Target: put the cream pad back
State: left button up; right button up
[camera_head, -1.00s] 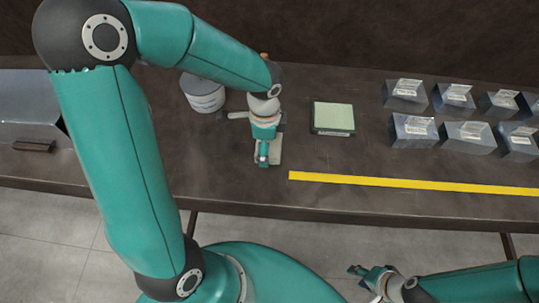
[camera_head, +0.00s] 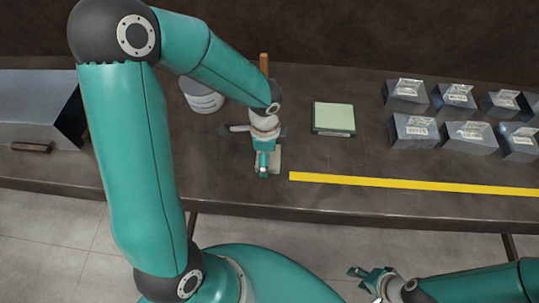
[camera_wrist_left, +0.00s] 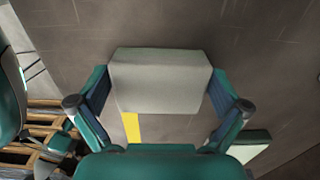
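The cream pad (camera_head: 277,160) is a pale block, mostly covered from above by my left gripper (camera_head: 266,163) in the head view. In the left wrist view the cream pad (camera_wrist_left: 160,82) lies between the two fingers of my left gripper (camera_wrist_left: 160,95), which appear closed against its sides. The pad is over the dark bench, left of the yellow strip's end; I cannot tell whether it touches the surface. My right gripper (camera_head: 364,277) is empty, with its fingers apart, in front of the bench's front edge.
A green-topped block (camera_head: 333,117) sits right of my left gripper. Several labelled metal blocks (camera_head: 413,132) stand at the right. A yellow strip (camera_head: 410,183) runs along the front. A round pale container (camera_head: 203,97) and a grey metal box (camera_head: 35,105) are at the left.

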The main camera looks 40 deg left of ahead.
pick_arm(q)
notch_tip(320, 180, up, 12)
jog(key=p, duration=0.1)
dwell(0.6)
jog(key=shift+r, duration=0.1)
